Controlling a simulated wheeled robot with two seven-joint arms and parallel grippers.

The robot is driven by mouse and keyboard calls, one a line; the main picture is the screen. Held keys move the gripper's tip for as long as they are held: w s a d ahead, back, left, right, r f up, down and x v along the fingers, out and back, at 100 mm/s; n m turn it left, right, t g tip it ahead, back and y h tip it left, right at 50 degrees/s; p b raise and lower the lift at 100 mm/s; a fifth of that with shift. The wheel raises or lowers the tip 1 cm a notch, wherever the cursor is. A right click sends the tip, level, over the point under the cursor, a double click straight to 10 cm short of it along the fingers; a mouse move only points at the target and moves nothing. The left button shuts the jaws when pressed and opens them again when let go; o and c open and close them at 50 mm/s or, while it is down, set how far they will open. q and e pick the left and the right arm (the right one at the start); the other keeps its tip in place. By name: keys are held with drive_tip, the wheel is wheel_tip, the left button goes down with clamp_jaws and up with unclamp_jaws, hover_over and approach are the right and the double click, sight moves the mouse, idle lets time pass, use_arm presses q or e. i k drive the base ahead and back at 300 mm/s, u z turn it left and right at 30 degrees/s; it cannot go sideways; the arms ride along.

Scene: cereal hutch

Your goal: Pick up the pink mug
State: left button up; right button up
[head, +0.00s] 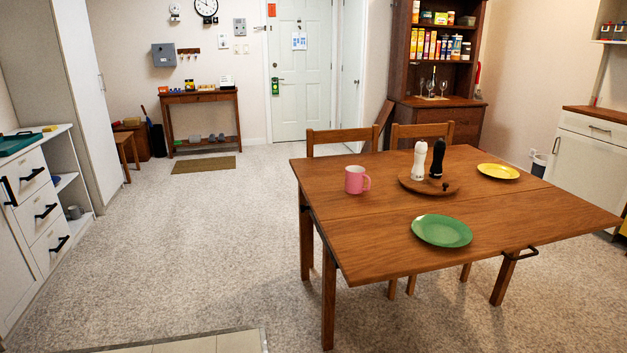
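The pink mug (355,180) stands upright on the wooden dining table (375,245), near the table's left edge. Its handle points to the right in the head view. Nothing touches it. Neither of my grippers shows in the head view.
On the table are a green plate (441,230), a yellow plate (498,171), and a round wooden board (412,187) with a white mill (419,160) and a black mill (437,158). Chairs (342,138) stand behind the table. The carpet (210,220) left of the table is clear.

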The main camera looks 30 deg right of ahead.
sight(354, 182)
drive_tip(key=u, duration=0.35)
drive_tip(key=i, duration=1.8)
drive_tip(key=z, duration=1.05)
drive_tip(key=i, duration=1.05)
drive_tip(key=z, duration=1.15)
